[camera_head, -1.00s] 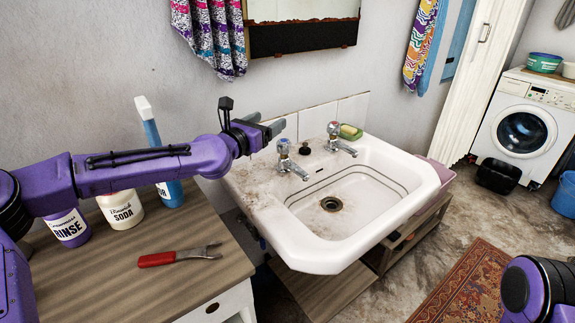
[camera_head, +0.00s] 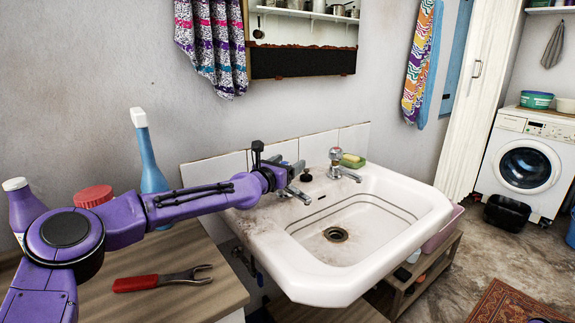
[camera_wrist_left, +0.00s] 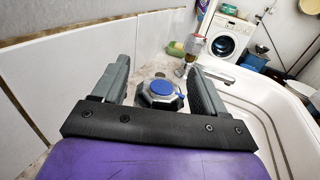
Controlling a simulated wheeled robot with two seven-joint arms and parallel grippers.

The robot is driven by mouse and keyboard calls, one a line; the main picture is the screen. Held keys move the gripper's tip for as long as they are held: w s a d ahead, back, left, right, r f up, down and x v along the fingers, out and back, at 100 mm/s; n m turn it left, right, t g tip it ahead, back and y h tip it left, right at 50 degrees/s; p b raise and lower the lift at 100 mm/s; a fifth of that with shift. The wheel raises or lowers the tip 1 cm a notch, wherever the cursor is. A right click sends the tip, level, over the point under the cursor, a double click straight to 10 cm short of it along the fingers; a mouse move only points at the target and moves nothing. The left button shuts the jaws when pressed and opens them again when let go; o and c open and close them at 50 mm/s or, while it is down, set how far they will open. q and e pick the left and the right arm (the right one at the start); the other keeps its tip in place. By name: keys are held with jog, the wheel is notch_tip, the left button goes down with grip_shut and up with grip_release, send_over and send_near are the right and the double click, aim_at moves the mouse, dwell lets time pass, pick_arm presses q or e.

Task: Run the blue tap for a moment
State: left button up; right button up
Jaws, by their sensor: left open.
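The blue tap is the left one on the white sink (camera_head: 405,258). Its blue-capped knob (camera_wrist_left: 160,90) shows clearly in the wrist view. In the head view my left gripper (camera_head: 291,169) covers most of this tap, and its chrome spout (camera_head: 300,195) shows below the fingers. My left gripper is open, with one finger on each side of the knob in the wrist view (camera_wrist_left: 158,72). Whether the fingers touch the knob cannot be told. No water shows in the basin. My right gripper is out of view.
The basin is clear.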

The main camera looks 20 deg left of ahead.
pick_arm(q)
jog(key=c, duration=1)
jog(key=shift+o, duration=0.2)
